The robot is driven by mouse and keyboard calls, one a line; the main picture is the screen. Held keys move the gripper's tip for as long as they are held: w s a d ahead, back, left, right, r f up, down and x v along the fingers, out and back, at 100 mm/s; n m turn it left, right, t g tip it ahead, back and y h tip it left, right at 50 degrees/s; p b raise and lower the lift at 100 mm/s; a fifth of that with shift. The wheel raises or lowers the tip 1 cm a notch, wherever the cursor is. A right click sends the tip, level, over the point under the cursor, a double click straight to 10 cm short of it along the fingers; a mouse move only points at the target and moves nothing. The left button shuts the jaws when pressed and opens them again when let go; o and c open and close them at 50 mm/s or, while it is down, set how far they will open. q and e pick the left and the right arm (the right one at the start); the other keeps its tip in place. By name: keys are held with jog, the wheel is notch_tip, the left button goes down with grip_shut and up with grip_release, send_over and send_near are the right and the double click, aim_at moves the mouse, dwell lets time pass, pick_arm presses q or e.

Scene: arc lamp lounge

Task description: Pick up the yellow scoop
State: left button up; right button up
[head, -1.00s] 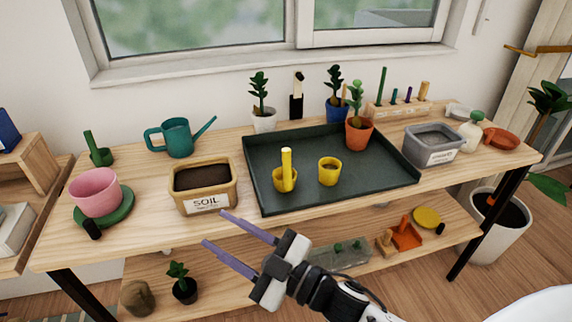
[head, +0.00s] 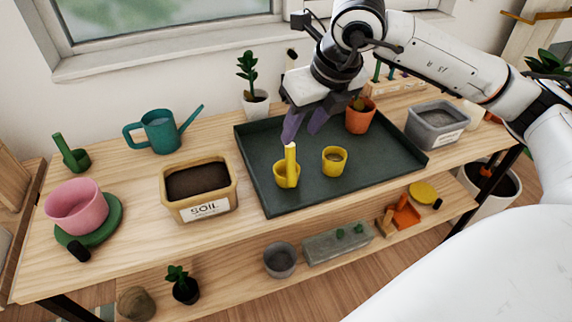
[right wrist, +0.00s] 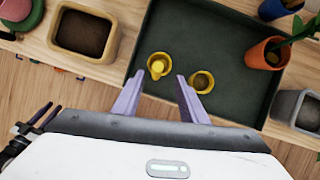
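The yellow scoop (head: 287,176) stands on the dark green tray (head: 390,141) with its handle pointing up. It also shows in the right wrist view (right wrist: 158,66), its handle seen nearly end-on between the fingertips in the picture. My right gripper (head: 303,129) is open and empty, its purple fingers pointing down above and slightly behind the scoop, apart from it. Its fingers also show in the right wrist view (right wrist: 159,77). My left gripper (right wrist: 43,116) shows at the left of the right wrist view with its fingers apart, away from the scoop.
A yellow cup (head: 335,162) stands close to the scoop's right. An orange pot (head: 360,118) is on the tray's back right. The soil box (head: 200,188) stands left of the tray, with a teal watering can (head: 160,132) behind it. The tray's front right is clear.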

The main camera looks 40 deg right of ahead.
aim_at(292, 148)
jog(key=x, duration=0.6)
jog(key=p+x, duration=0.1)
jog(key=x, duration=0.2)
jog(key=shift+s+a, duration=0.1)
jog(key=shift+a, duration=0.2)
grip_shut()
